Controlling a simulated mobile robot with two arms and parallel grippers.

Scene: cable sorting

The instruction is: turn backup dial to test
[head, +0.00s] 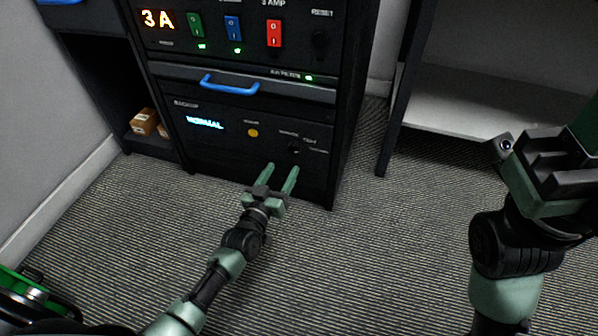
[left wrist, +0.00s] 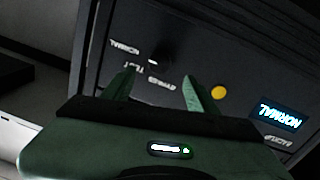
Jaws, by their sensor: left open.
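The backup panel (head: 235,162) is the lowest unit of the black rack. Its display (head: 205,123) reads NORMAL in lit letters, and it also shows in the left wrist view (left wrist: 279,115). The small dark backup dial (head: 294,148) sits at the panel's right, with small labels around it; its pointing direction is too small to tell. In the left wrist view the dial (left wrist: 153,62) is partly lost against the black panel, beyond the fingertips. My left gripper (head: 283,168) is open and empty, just in front of and below the dial. My right gripper (head: 548,150) is raised at the right; its fingers are not clear.
A yellow round button (head: 253,132) is left of the dial. Above are a blue drawer handle (head: 229,86) and green, blue and red (head: 274,33) switches. Small boxes (head: 145,121) lie on a low shelf at left. A white shelf (head: 470,95) stands at right. The carpet between is clear.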

